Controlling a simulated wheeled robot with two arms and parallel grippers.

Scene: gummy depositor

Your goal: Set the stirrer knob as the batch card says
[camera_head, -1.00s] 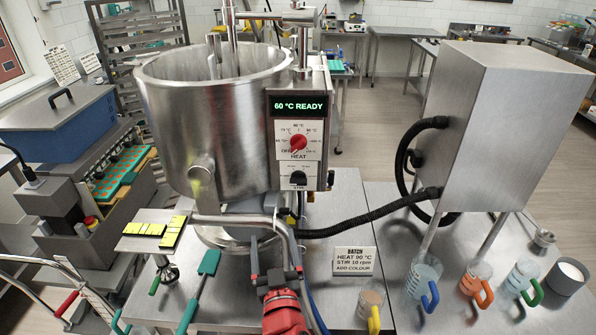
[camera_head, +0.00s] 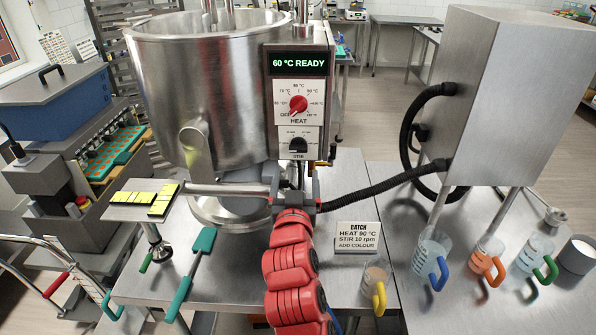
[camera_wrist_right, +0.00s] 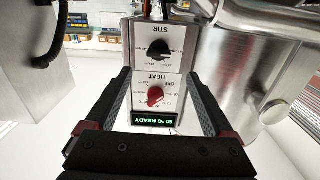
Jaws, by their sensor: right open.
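The batch card (camera_head: 358,238) reads HEAT 90 °C, STIR 10 rpm, ADD COLOUR. My right gripper (camera_head: 296,182) is open and empty, just below the stirrer knob in the picture, facing the panel. My left gripper is not in view.
The steel kettle (camera_head: 200,90) fills the left of the panel, with a horizontal pipe (camera_head: 228,190) close to my right gripper. A black hose (camera_head: 375,190) runs right to a steel cabinet (camera_head: 500,95). Jugs with coloured handles (camera_head: 433,255) stand at the right.

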